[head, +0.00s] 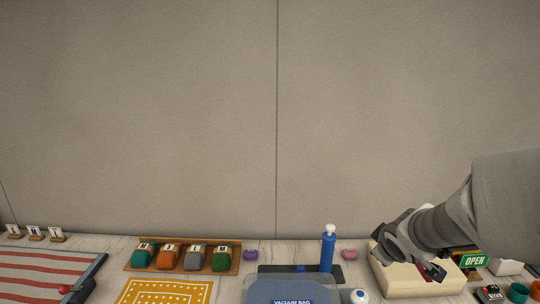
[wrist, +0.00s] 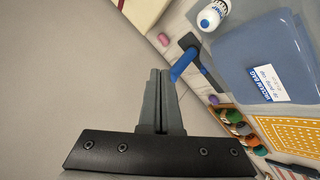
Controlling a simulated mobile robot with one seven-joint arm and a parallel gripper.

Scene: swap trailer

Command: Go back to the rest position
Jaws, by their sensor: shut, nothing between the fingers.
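My gripper (head: 436,270) is at the right in the head view, above a cream box (head: 405,286) on the counter. In the wrist view my gripper (wrist: 160,75) shows its two fingers pressed together with nothing between them. The wrist camera looks along the counter and the wall, with the fingers in front of bare wall. I cannot tell from these frames whether the gripper touches the cream box.
A blue pump (head: 328,250) stands upright near the middle, behind the vacuum bag (head: 292,288). A white bottle (head: 358,296) and an OPEN sign (head: 474,261) are near the arm. Several coloured bundles lie in a wooden tray (head: 128,266) at left. The wall above is clear.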

